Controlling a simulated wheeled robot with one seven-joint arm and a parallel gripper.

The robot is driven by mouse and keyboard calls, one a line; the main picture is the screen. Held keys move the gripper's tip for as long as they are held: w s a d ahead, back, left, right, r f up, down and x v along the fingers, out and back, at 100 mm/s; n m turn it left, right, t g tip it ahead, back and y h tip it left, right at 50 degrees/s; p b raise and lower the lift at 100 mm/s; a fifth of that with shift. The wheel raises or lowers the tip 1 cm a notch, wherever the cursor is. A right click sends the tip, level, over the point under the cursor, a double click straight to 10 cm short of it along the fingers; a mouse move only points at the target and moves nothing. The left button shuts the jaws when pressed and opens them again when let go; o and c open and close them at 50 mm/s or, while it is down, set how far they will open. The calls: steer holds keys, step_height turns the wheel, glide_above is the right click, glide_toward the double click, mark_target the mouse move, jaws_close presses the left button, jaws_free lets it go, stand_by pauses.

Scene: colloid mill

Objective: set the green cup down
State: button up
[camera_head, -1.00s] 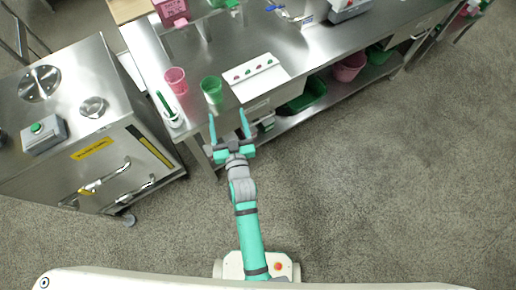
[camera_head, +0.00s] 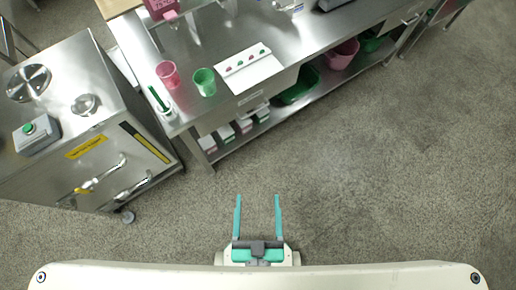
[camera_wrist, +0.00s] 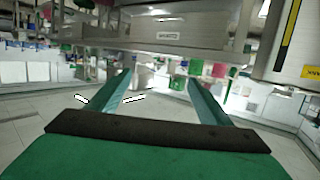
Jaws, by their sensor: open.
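The green cup (camera_head: 205,82) stands upright on the steel bench (camera_head: 225,45), near its front left corner. My gripper (camera_head: 258,200) is open and empty, well back from the bench over the floor and close to my base. In the wrist view, the two teal fingers of my gripper (camera_wrist: 155,95) are spread with nothing between them. The green cup cannot be made out in the wrist view.
A pink cup (camera_head: 168,74) stands left of the green cup, and a white holder with a green handle (camera_head: 160,102) is at the corner. A white board (camera_head: 248,67) with small coloured pieces lies to the right. A steel machine (camera_head: 80,130) stands left. The floor ahead is clear.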

steer(key=shift+o, duration=0.4)
steer(key=shift+s+r, duration=0.2)
steer(key=shift+s, duration=0.1)
steer(key=n+g+y, duration=0.2)
steer(key=n+y, duration=0.2)
glide_toward(204, 76)
steer(key=x, duration=1)
steer(key=c, duration=1.2)
steer(key=shift+c, duration=0.4)
steer(key=shift+r, duration=0.1)
